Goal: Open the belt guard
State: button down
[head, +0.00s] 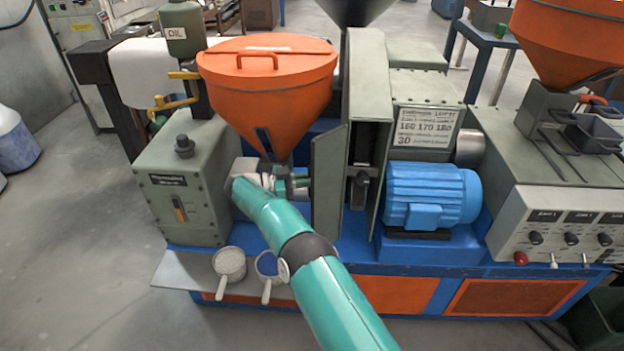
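The belt guard (367,82) is a tall, narrow grey-green housing between the orange hopper and the blue motor. Its flat door panel (327,185) stands swung out at the left side of the housing, and a dark gap shows between the panel and the right wall. A dark knob-like part (360,190) shows in the gap. My teal arm reaches up from the bottom, and my gripper (292,184) is beside the left face of the panel, below the hopper. Its fingers are small and partly hidden by my wrist; whether they touch the panel is unclear.
The orange hopper (267,80) hangs just above my gripper. The blue motor (432,195) is right of the guard. A grey gearbox (183,180) stands left. Two scoops (229,263) sit on the front shelf. A control panel (560,225) is far right; open floor lies left.

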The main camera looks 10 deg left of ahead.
dwell(0.7)
jog(key=c, duration=1.6)
grip_release()
jog(key=shift+c, duration=0.2)
jog(key=shift+a, duration=0.2)
